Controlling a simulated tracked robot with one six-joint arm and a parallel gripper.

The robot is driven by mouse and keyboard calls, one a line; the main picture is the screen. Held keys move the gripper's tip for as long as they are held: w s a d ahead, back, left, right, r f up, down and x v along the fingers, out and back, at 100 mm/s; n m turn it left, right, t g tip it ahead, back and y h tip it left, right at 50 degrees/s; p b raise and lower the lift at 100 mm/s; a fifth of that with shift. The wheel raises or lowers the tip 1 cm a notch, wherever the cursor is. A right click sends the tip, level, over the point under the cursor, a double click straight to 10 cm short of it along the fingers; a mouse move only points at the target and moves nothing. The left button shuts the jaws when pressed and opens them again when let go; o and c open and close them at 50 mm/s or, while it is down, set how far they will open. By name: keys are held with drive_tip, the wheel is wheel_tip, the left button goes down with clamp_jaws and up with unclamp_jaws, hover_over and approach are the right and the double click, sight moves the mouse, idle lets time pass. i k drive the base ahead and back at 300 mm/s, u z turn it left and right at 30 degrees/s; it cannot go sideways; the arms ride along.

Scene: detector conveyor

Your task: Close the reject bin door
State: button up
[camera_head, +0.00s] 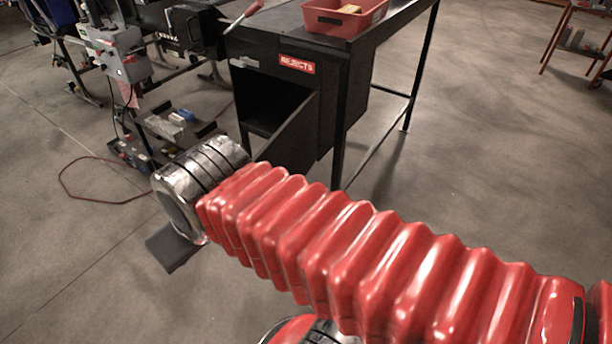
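The reject bin (268,98) is a black box under the near end of a black table, with a red "REJECTS" label (297,64) above its opening. Its door (292,137) is a dark panel on the right side of the opening, standing open toward me, and the dark inside shows. My arm in its red ribbed sleeve crosses in front and hides the door's lower part. My gripper (173,248) shows only as a dark flat piece below the silver wrist, left of and nearer than the door. The wrist hides the rest, so its opening does not show.
Conveyor equipment (125,65) stands at the left, with a red cable (75,195) on the floor. A red-framed cart (580,40) is far right. Floor right of the table is clear.

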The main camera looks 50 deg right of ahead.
sight(293, 147)
drive_tip(key=u, duration=0.05)
drive_tip(key=k, duration=0.2)
drive_tip(key=z, duration=1.35)
drive_tip(key=i, duration=1)
drive_tip(key=z, duration=1.1)
